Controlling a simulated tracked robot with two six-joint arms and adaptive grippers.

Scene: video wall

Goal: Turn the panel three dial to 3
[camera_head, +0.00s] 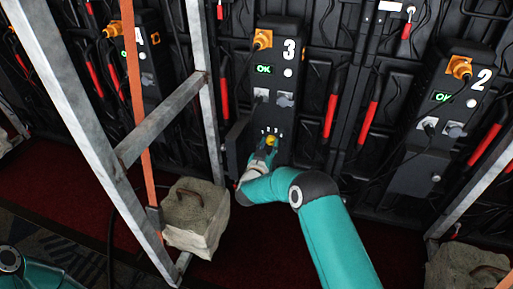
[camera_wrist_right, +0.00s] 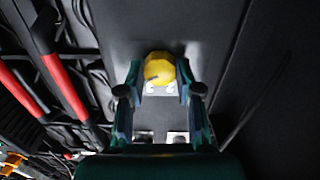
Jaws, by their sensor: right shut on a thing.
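Panel three (camera_head: 275,75) is a dark upright box with a white 3, a green OK display (camera_head: 264,69) and sockets, left of centre at the back in the head view. Its yellow dial (camera_head: 271,141) is low on the panel, with small white marks above it. My right gripper (camera_head: 265,152) is shut on the dial. In the right wrist view the dial (camera_wrist_right: 159,68) sits between the two fingertips of the right gripper (camera_wrist_right: 160,88), with white marks just below it. The dial's setting cannot be read. My left gripper is not in view; part of my left arm shows at bottom left.
A small open door (camera_head: 237,147) stands just left of the dial. Panel two (camera_head: 445,110) is to the right. A metal ladder-like frame (camera_head: 95,130) and a grey sandbag-like weight (camera_head: 195,215) are at left. Red-handled levers (camera_head: 331,115) line the wall.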

